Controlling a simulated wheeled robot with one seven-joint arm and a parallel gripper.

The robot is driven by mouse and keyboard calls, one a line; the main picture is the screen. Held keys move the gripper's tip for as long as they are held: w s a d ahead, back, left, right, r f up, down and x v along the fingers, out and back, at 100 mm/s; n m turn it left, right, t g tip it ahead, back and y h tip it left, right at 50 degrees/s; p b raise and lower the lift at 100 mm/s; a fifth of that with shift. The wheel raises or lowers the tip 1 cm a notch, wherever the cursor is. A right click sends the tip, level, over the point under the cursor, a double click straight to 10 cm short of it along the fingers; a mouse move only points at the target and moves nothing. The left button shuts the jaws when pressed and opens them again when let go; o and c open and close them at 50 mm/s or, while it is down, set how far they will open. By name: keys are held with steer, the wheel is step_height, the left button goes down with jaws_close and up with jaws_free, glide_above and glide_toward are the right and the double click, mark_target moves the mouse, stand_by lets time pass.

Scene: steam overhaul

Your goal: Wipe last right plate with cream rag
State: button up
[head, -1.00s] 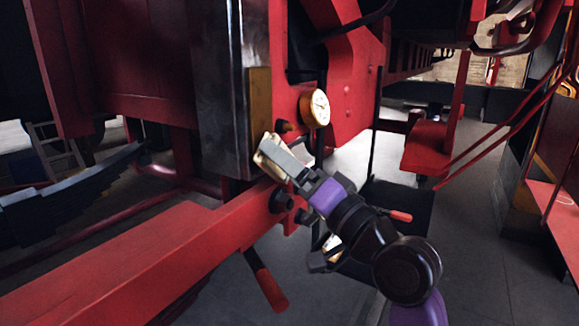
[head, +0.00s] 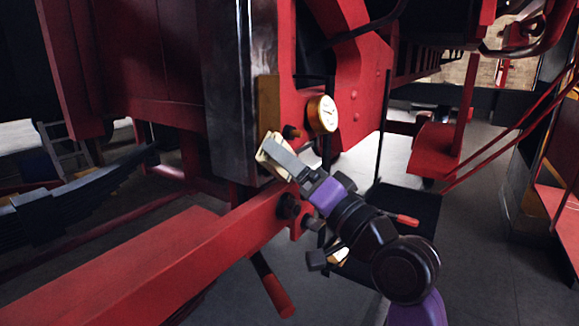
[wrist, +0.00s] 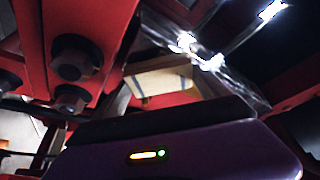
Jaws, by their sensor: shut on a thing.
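The cream rag (head: 266,154) is a small pale folded pad in my gripper (head: 278,158), which is shut on it. It also shows in the wrist view (wrist: 165,80), just beyond the dark gripper body. A narrow brass-coloured plate (head: 268,103) stands upright on the right side of the dark steel column. The rag is at this plate's lower end and overlaps it in the head view. I cannot tell whether they touch.
A round gauge (head: 322,114) sits on the red frame to the right of the plate. A red beam (head: 170,262) runs below the gripper, with dark bolts (wrist: 75,62). A red-handled lever (head: 272,285) hangs below it. Open floor (head: 475,240) lies to the right.

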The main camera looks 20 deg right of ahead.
steer(key=shift+w+a+f+b, duration=0.1)
steer(key=shift+a+f+b, duration=0.05)
steer(key=shift+f+b, duration=0.25)
steer(key=shift+w+a+f+b, duration=0.1)
steer(key=shift+f+b, duration=0.15)
steer(key=shift+f, duration=0.15)
stand_by(0.4)
steer(key=shift+s+f, duration=0.1)
steer(key=s+d, duration=0.3)
steer(key=s, duration=0.1)
steer(key=shift+s+d+r, duration=0.25)
steer(key=shift+s+d, duration=0.1)
steer(key=shift+d, duration=0.1)
stand_by(0.4)
